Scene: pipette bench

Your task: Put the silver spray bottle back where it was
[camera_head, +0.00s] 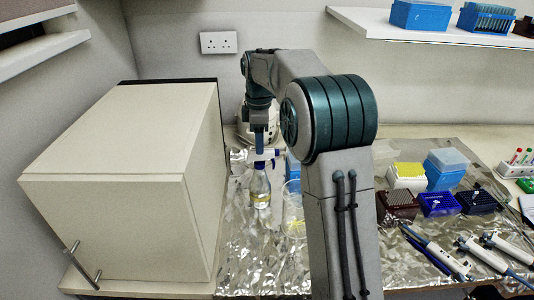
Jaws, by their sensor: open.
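A clear-looking bottle (260,188) with a yellowish band stands upright on the foil-covered bench, just right of the large cream box. A blue part shows at its top. I cannot tell if it is the silver spray bottle; no plainly silver bottle shows. My gripper (260,150) points down at the bottle's top and is open. It is small and partly merged with the blue part, so I cannot tell whether the fingers touch it. My arm hides part of the bench to the right.
The cream box (120,180) closes off the left side. A clear beaker (294,205) stands close right of the bottle. Right of my arm are tip boxes (447,168), dark racks (398,204) and several pipettes (483,252). A shelf (440,35) hangs above. The foil (255,265) in front is clear.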

